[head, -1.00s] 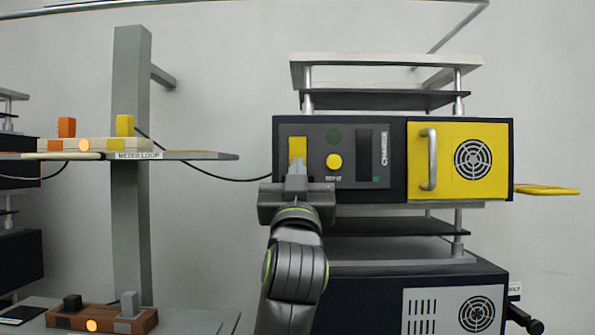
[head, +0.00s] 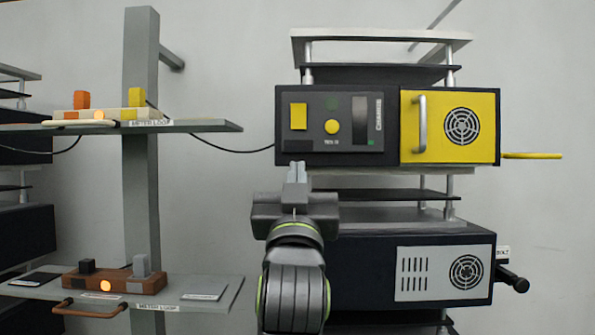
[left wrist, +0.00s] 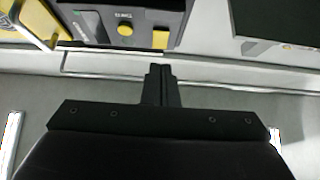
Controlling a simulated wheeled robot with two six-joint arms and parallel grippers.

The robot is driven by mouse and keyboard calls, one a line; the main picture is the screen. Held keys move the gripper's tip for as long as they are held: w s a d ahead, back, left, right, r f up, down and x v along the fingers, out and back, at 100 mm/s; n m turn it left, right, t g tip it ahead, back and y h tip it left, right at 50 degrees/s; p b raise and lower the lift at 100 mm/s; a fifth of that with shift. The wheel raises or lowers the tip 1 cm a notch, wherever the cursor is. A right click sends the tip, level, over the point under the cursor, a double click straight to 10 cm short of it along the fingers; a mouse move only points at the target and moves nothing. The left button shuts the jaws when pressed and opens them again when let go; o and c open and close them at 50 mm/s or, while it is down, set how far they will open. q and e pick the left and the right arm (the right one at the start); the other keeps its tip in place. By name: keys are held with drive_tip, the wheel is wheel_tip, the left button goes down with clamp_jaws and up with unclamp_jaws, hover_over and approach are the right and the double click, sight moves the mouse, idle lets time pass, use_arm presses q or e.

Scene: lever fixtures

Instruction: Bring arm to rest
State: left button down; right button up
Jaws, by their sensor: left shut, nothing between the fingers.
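My left gripper (head: 297,172) is shut and empty. In the head view it points up, just below the lower edge of the charger unit (head: 390,94), apart from its yellow switch (head: 298,117). In the left wrist view the closed fingers (left wrist: 160,72) show in the middle, with the charger panel (left wrist: 95,22) beyond them at the top. My right gripper is in neither view.
The charger has a yellow door (head: 480,100) with a metal handle (head: 421,123). A dark unit (head: 365,260) sits below it. On the left, a grey post (head: 140,60) carries two shelves (head: 205,126) with lever blocks. Open space lies between post and charger.

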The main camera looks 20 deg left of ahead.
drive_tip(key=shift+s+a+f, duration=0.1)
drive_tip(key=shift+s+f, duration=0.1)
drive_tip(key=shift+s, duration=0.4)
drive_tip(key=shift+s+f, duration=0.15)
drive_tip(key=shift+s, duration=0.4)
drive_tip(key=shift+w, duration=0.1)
